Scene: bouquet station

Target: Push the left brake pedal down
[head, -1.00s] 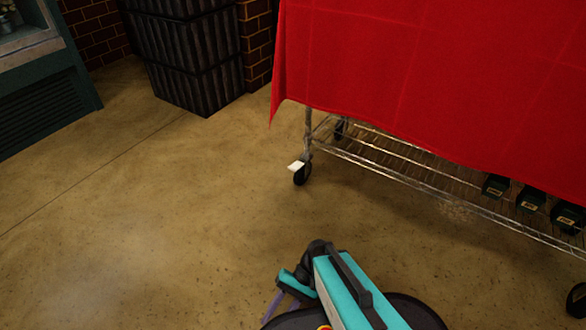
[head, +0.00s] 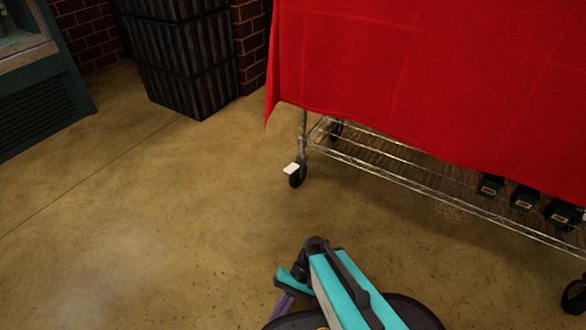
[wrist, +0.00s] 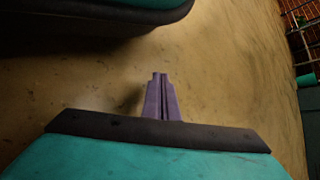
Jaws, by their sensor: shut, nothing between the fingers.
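The left brake pedal (head: 291,168) is a small pale tab at the front left caster (head: 298,175) of a wire cart. It sticks out to the left of the black wheel and looks raised. My gripper (head: 283,305) is at the bottom of the head view, well short of the cart, and partly cut off by the frame edge. In the wrist view its purple fingers (wrist: 161,84) are together and empty above bare floor. The pedal does not show clearly in the wrist view.
A red cloth (head: 420,80) drapes over the cart. Its wire lower shelf (head: 400,172) holds several dark boxes (head: 524,198). Black stacked crates (head: 185,60) stand by a brick wall at the back left, beside a green cabinet (head: 45,95). The floor before the cart is clear.

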